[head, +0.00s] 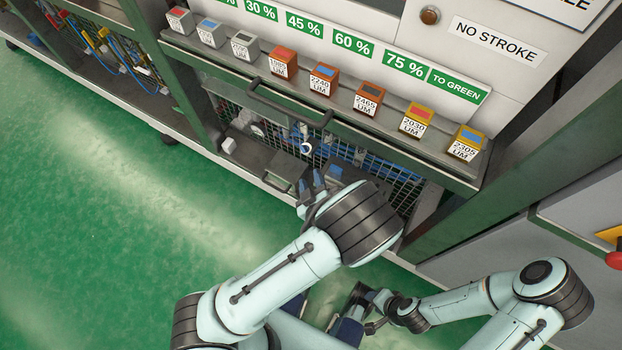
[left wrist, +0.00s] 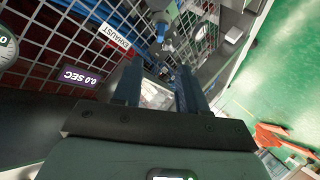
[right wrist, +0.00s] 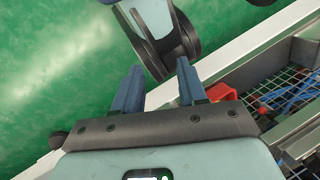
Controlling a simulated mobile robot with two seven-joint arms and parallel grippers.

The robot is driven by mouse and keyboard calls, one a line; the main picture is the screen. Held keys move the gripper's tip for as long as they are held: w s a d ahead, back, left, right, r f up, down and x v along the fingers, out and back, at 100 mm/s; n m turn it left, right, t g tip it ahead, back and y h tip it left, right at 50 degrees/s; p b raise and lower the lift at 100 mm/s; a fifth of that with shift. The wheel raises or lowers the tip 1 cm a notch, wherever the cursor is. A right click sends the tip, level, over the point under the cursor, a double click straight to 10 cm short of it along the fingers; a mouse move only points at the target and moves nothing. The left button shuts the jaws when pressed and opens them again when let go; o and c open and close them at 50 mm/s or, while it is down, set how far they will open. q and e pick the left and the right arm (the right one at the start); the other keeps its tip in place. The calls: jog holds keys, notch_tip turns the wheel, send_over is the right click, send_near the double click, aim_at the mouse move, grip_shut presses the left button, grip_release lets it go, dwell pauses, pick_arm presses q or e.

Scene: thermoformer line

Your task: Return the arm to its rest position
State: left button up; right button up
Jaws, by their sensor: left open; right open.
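My left arm reaches in from the bottom left of the head view. Its gripper (head: 312,185) is in front of the mesh guard below the shelf. In the left wrist view the two blue fingers (left wrist: 160,88) are apart with nothing held between them. My right arm is folded low at the right in the head view, with its gripper (head: 350,318) near the bottom centre, partly hidden. In the right wrist view its blue fingers (right wrist: 156,88) are apart and empty, with one of my own arm links beyond them.
A shelf (head: 325,106) holds several labelled blocks, such as the red-topped one (head: 415,120). A dark handle (head: 290,105) sticks out below it. Wire mesh (left wrist: 75,40) with an EXHAUST label (left wrist: 114,36) is close to the left gripper. The green floor (head: 90,220) at left is clear.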

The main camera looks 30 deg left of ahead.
dwell(0.3)
pick_arm(q)
jog(key=s+a+f+m+g+h+p, duration=0.1)
jog(key=s+f+m+g+h+p, duration=0.25)
jog(key=s, duration=0.25)
jog(key=s+f+m+g+h+p, duration=0.2)
jog(key=s+f+g+p, duration=0.3)
jog(key=s, duration=0.2)
jog(key=s+d+r+m+g+h+p, duration=0.3)
jog(key=s+d+r+m+h+p, duration=0.1)
jog(key=s, duration=0.4)
jog(key=d+r+h+p, duration=0.1)
jog(key=h+p, duration=0.1)
jog(key=shift+s+d+r+g+p, duration=0.15)
jog(key=shift+d+r+g+p, duration=0.05)
jog(key=shift+d+g+p, duration=0.2)
pick_arm(e)
notch_tip(320, 180, up, 15)
jog(key=s+a+g, duration=0.1)
jog(key=s, duration=0.1)
jog(key=shift+g, duration=0.3)
pick_arm(q)
jog(key=shift+m, duration=0.25)
pick_arm(e)
jog(key=shift+s+a, duration=0.1)
jog(key=shift+s, duration=0.05)
pick_arm(q)
jog(key=shift+a, duration=0.15)
pick_arm(e)
jog(key=shift+a, duration=0.1)
